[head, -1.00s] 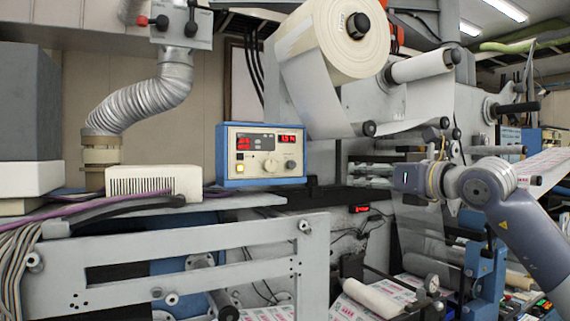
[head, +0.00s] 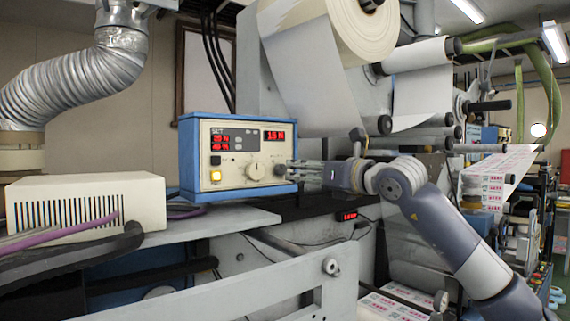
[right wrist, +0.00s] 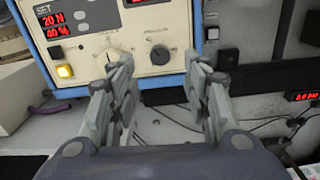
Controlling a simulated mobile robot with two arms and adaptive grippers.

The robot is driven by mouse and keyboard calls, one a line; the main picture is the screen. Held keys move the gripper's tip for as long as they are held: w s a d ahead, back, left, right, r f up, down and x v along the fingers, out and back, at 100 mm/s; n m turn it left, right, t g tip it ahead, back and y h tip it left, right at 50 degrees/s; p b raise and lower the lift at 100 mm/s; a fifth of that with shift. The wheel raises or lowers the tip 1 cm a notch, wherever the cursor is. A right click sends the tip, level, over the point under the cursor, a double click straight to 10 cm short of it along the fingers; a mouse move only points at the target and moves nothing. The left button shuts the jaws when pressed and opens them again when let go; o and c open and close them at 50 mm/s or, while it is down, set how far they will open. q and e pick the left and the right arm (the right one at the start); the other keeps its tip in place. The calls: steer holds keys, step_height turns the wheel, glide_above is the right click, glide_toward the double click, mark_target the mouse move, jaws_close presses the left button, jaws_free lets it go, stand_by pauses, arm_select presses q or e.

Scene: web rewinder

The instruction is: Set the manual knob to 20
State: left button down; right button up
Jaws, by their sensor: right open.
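The control box (head: 236,187) has a blue frame and a cream front. Its top right display (head: 274,135) reads 15 N. The SET display reads 20 N and 40 % in the right wrist view (right wrist: 55,25). A pale dial knob (head: 255,171) sits mid-panel, and a dark grey round knob (right wrist: 160,54) is right of it; their labels are too small to read surely. My right gripper (right wrist: 162,72) is open and empty, its fingers spread either side of the dark knob, overlapping the pale one. It also shows at the box's right front in the head view (head: 290,169). My left gripper is out of view.
A lit yellow button (right wrist: 65,71) is low left on the panel. A vented cream box (head: 85,205) stands left of the control box. A big paper roll (head: 340,35) hangs above right. A metal frame (head: 240,295) runs across the front.

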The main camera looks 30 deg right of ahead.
mark_target(283, 169)
steer(key=w+p, duration=0.1)
steer(key=w, duration=0.3)
steer(key=shift+a+r+p, duration=0.1)
steer(key=shift+a+p, duration=0.05)
steer(key=shift+p, duration=0.15)
steer(key=w+p, duration=0.1)
steer(key=w, duration=0.2)
steer(key=shift+w+f, duration=0.15)
steer(key=shift+f, duration=0.05)
steer(key=shift+a, duration=0.1)
steer(key=c, duration=0.7)
jaws_close()
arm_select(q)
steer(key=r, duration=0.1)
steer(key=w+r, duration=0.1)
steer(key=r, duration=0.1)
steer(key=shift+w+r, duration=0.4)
